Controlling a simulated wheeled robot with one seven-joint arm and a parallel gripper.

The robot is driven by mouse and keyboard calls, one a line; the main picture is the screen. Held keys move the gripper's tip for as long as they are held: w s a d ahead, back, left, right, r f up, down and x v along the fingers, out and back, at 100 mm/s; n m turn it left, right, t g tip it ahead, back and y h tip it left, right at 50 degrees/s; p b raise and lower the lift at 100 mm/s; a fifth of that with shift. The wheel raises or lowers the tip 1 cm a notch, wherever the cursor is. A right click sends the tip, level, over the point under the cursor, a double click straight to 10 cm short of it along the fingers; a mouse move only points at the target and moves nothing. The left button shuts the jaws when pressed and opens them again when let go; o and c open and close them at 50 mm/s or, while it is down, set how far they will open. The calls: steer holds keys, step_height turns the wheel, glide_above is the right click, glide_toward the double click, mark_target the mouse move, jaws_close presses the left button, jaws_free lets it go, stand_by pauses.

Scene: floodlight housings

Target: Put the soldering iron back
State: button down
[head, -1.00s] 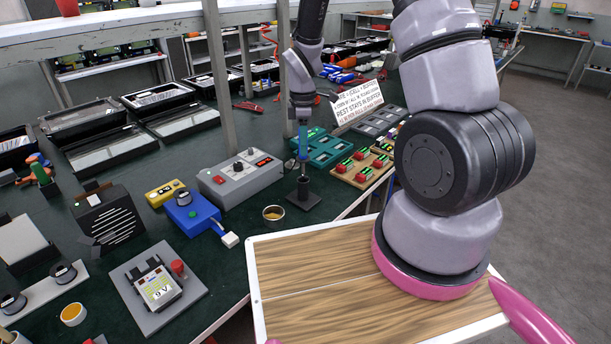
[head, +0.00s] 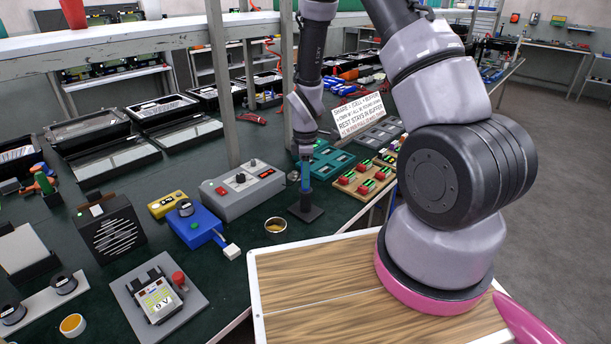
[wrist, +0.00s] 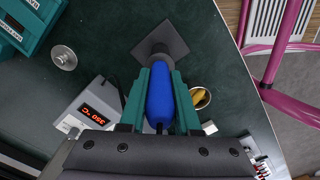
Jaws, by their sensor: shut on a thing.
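The soldering iron has a blue handle, seen in the head view (head: 305,179) and in the wrist view (wrist: 160,98). My gripper (wrist: 160,75) is shut on this handle, with one teal finger on each side. The iron is upright over the black stand (head: 305,213), whose square base also shows in the wrist view (wrist: 166,38). The handle's lower end meets the top of the stand's post in the head view. The iron's tip is hidden, so I cannot tell how deep it sits.
The grey soldering station (head: 243,190) with a red display stands left of the stand. A small cup (head: 275,225) with brass-coloured filling is close by the stand's base. Teal trays (head: 330,160) and a board with red parts (head: 364,177) lie behind and right.

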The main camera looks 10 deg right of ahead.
steer(key=c, duration=0.6)
jaws_free()
step_height(320, 180, up, 13)
steer(key=shift+r, duration=0.1)
step_height(320, 180, up, 11)
steer(key=s+d+m+t, duration=0.2)
steer(key=s+m, duration=0.1)
steer(key=m, duration=0.2)
steer(key=s+d+r+m+t, duration=0.1)
steer(key=s+r+m, duration=0.4)
steer(key=r, duration=0.1)
steer(key=s+d+r+m+t+y, duration=0.1)
steer(key=s+r+m+t, duration=0.1)
steer(key=s+r+m, duration=0.3)
steer(key=s+d+r+m+t+y, duration=0.1)
steer(key=s+r+m+t, duration=0.1)
steer(key=s+r+m, duration=0.3)
steer(key=shift+v, duration=1.6)
steer(key=shift+s+d+f, duration=0.15)
steer(key=shift+f, duration=0.05)
